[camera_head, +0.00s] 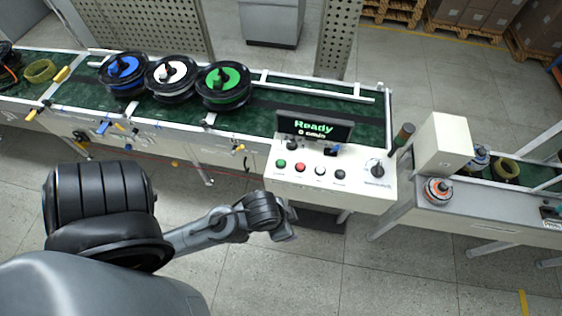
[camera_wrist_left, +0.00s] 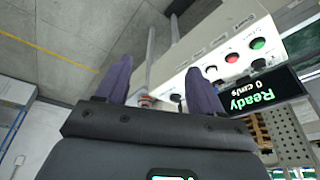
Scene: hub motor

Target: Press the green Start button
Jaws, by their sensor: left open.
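The green Start button (camera_head: 281,163) is leftmost in a row of buttons on the white control box (camera_head: 350,193). It also shows at the upper right of the left wrist view (camera_wrist_left: 258,43). My left gripper (camera_head: 288,222) is in front of and below the box, apart from the button. In the left wrist view its two purple-grey fingers (camera_wrist_left: 160,78) stand wide apart with nothing between them. My right gripper is not in view.
A red button (camera_head: 300,167), a white one and a black one sit beside the green one. The screen (camera_head: 314,128) reads "Ready" and "0 cm/s". Blue, white and green-centred hub motors (camera_head: 223,85) stand on the conveyor (camera_head: 265,118). The floor in front is clear.

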